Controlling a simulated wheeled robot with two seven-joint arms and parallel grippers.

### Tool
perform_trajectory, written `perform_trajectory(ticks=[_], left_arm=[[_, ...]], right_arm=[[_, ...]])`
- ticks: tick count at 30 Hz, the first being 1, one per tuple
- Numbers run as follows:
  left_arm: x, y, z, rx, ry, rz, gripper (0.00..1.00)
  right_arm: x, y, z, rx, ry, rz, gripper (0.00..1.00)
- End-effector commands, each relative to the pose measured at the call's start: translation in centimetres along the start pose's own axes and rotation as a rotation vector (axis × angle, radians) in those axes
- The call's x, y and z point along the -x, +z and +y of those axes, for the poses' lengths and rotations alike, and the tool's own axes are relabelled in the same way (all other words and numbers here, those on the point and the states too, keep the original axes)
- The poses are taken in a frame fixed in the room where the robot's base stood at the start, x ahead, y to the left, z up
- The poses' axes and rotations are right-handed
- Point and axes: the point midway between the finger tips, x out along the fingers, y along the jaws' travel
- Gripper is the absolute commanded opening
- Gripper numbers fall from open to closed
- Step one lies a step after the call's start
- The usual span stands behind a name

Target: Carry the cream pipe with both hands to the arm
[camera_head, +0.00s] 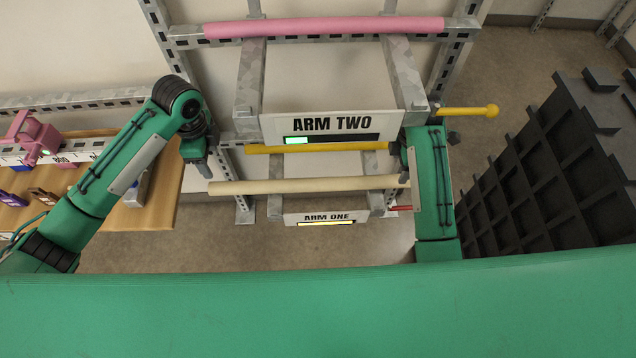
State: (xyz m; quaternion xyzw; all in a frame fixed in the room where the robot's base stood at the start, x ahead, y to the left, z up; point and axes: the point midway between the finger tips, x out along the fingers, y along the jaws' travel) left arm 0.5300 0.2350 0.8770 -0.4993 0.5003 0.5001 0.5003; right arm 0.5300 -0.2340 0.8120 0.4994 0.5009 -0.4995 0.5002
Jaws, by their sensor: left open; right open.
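The cream pipe (300,186) lies level across the rack, in front of the lower arm labelled ARM ONE (327,218); its exact support is hard to see. My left gripper (205,172) is open, just above and beside the pipe's left end, with no grip on it. My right gripper (402,165) is open near the pipe's right end; its fingers are mostly hidden by my green forearm. The upper arm, labelled ARM TWO (318,124), sits above the cream pipe.
A pink pipe (325,27) rests across the top of the rack. A wooden table (150,205) with a pink device (32,138) stands left. A dark gridded structure (550,170) stands right.

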Motion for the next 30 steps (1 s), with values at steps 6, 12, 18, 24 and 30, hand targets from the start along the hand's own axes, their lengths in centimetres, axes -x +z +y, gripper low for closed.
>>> perform_trajectory(ticks=[6, 12, 18, 24, 30], left_arm=[[-1.4, 0.0, 0.1, 0.002, 0.003, 0.001, 0.61], [-5.0, -0.1, 0.1, 0.002, 0.004, 0.0, 0.61], [-8.9, 0.0, 0.1, 0.003, 0.003, 0.0, 0.61], [-12.0, -0.1, 0.1, 0.002, 0.002, 0.001, 0.61], [-13.6, 0.0, 0.0, 0.001, 0.0, 0.0, 0.61]], right_arm=[[-0.7, 0.0, 0.0, -0.001, -0.001, 0.0, 0.61], [-2.7, 0.0, -0.1, -0.004, -0.002, 0.0, 0.61], [-4.8, 0.0, -0.1, -0.002, -0.001, 0.001, 0.61], [-6.6, 0.0, -0.1, -0.003, -0.001, 0.0, 0.61], [-7.4, 0.0, -0.1, -0.003, 0.0, 0.0, 0.61]])
